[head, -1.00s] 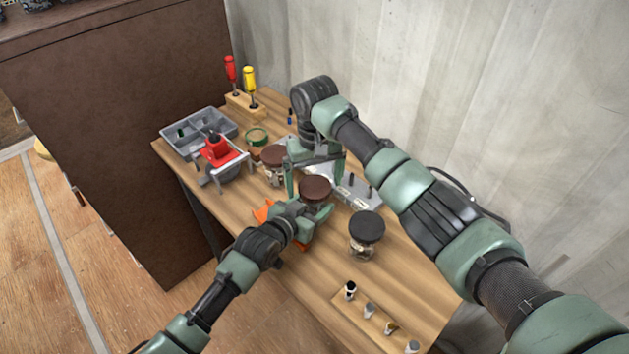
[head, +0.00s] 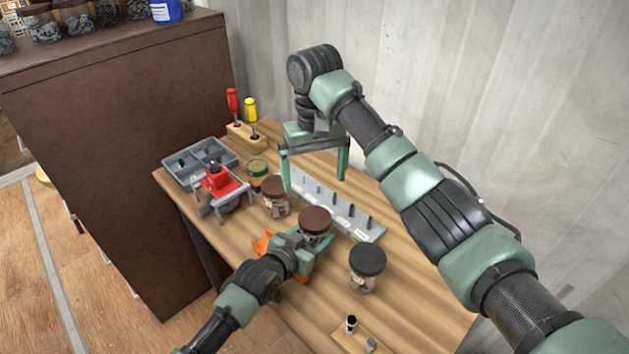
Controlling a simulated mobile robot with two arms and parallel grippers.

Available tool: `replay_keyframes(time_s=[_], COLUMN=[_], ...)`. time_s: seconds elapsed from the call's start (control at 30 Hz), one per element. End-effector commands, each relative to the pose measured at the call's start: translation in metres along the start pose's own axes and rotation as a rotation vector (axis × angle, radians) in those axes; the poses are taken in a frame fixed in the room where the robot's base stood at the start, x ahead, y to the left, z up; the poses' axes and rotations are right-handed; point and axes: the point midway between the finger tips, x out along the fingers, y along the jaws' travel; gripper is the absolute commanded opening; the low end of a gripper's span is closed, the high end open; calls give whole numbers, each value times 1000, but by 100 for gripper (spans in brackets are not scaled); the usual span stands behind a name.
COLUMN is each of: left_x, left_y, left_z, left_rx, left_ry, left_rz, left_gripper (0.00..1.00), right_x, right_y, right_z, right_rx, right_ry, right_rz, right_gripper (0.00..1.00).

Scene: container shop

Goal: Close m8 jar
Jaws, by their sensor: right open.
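A jar with a brown lid (head: 315,220) stands near the middle of the bench, with the lid on its top. My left gripper (head: 316,250) is at this jar's body, below the lid; its fingertips are partly hidden, so I cannot tell whether it grips. My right gripper (head: 315,183) is open and empty, raised behind and above the jar, apart from the lid. Another brown-lidded jar (head: 275,196) stands to the left, and a black-lidded jar (head: 367,265) to the right. I cannot read any label that says which is the m8 jar.
A green-rimmed jar (head: 257,172), a red vise (head: 220,182) and a grey divided tray (head: 200,160) stand at the left. A grey strip with pegs (head: 340,205) lies behind the jars. An orange item (head: 263,243) is beside my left gripper.

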Motion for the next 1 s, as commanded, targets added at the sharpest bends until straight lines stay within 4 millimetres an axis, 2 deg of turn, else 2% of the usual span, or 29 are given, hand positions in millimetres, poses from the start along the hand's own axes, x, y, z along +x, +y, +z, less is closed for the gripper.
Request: replay_keyframes(time_s=[0.13, 0.17, 0.23, 0.27, 0.67, 1.0], left_x=[0, 0, 0, 0, -6, -56], left_y=[0, 0, 0, 0, 0, 0], left_z=[1, 1, 1, 1, 1, 2], left_rx=[-1, -1, -1, -1, -1, 1], left_ry=[-2, -2, -2, -2, -1, 0], left_rz=[1, 1, 1, 1, 0, 0], left_gripper=[0, 65, 84, 88, 88, 88], right_x=[0, 0, 0, 0, 2, 9], right_y=[0, 0, 0, 0, 0, 0], right_z=[0, 0, 0, 0, 0, 0], right_rx=[0, 0, 0, 0, 0, 0], right_ry=[0, 0, 0, 0, 0, 0], right_rz=[0, 0, 0, 0, 0, 0], right_gripper=[97, 97, 97, 97, 97, 97])
